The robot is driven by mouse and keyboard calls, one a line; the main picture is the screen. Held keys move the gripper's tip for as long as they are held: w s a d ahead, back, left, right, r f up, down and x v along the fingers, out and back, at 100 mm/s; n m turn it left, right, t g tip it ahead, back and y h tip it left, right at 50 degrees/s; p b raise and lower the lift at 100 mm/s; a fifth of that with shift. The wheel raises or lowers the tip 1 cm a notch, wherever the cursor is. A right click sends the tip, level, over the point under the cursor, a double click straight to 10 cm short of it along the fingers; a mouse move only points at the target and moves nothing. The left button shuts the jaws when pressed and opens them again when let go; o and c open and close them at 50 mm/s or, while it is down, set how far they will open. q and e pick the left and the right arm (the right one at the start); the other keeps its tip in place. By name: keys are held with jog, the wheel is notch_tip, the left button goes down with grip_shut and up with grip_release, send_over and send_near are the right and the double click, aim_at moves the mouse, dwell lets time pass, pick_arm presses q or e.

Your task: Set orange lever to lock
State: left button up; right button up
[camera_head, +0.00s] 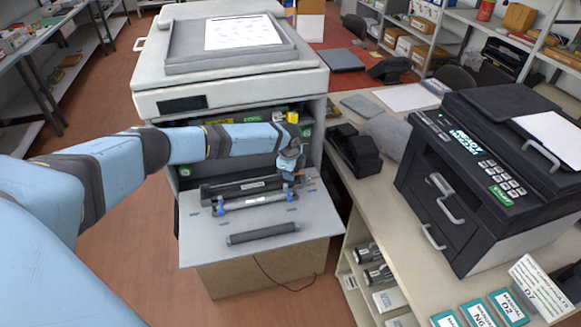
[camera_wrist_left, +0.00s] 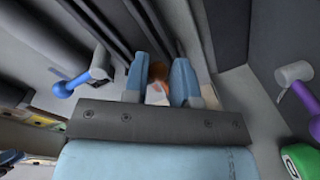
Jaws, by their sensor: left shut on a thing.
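My left gripper (camera_head: 288,172) reaches into the open front of the large copier (camera_head: 185,78). In the left wrist view its two blue fingers (camera_wrist_left: 158,82) are closed around the orange lever (camera_wrist_left: 158,70), which is dark and partly hidden between them. In the head view only a small orange spot (camera_head: 298,174) shows by the fingertips. I cannot read the lever's exact angle or any lock mark. My right gripper is not in view.
In the left wrist view a blue lever (camera_wrist_left: 80,78) is to the left, a purple lever (camera_wrist_left: 303,97) to the right, and a green knob (camera_wrist_left: 301,160) at lower right. A dark cartridge (camera_head: 262,234) lies on the grey open panel (camera_head: 215,251). A black printer (camera_head: 480,170) stands on the right-hand counter.

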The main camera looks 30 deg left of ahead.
pick_arm(q)
jog(key=shift+d+r+n, duration=0.2)
jog(key=shift+d+n, duration=0.2)
jog(key=shift+d, duration=0.15)
jog(key=o, duration=0.7)
jog(key=shift+d, duration=0.2)
jog(key=shift+a+r, duration=0.2)
jog(key=shift+r, duration=0.05)
notch_tip(320, 180, up, 13)
jog(key=s+b, duration=0.1)
jog(key=shift+s+d+r+b, duration=0.2)
jog(key=shift+s+d+b, duration=0.1)
jog(key=shift+d, duration=0.1)
